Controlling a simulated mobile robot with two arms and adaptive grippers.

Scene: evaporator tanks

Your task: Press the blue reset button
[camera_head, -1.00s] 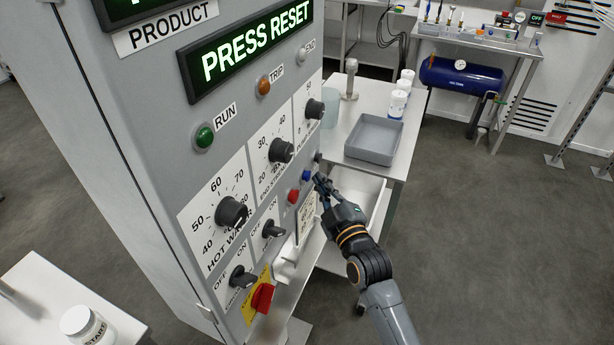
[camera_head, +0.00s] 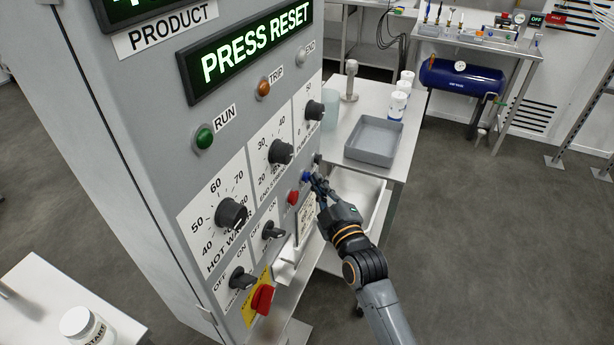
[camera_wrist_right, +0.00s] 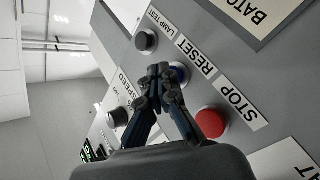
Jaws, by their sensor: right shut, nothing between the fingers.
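The blue reset button (camera_head: 306,176) is on the grey control panel (camera_head: 165,165), just above and right of the red stop button (camera_head: 293,197). My right gripper (camera_head: 317,180) is shut and empty, with its fingertips at the blue button. In the right wrist view, the closed fingertips (camera_wrist_right: 160,72) overlap the blue button (camera_wrist_right: 180,74) beside the RESET label (camera_wrist_right: 195,57) and partly hide it. I cannot tell whether they touch it or push it in. The panel display (camera_head: 250,50) reads PRESS RESET. My left gripper is not in view.
The red stop button (camera_wrist_right: 212,122) and a black lamp test button (camera_wrist_right: 146,41) flank the blue one. Several black knobs and a red switch (camera_head: 262,298) stick out of the panel. A steel table with a grey tray (camera_head: 374,140) stands behind. The floor at right is clear.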

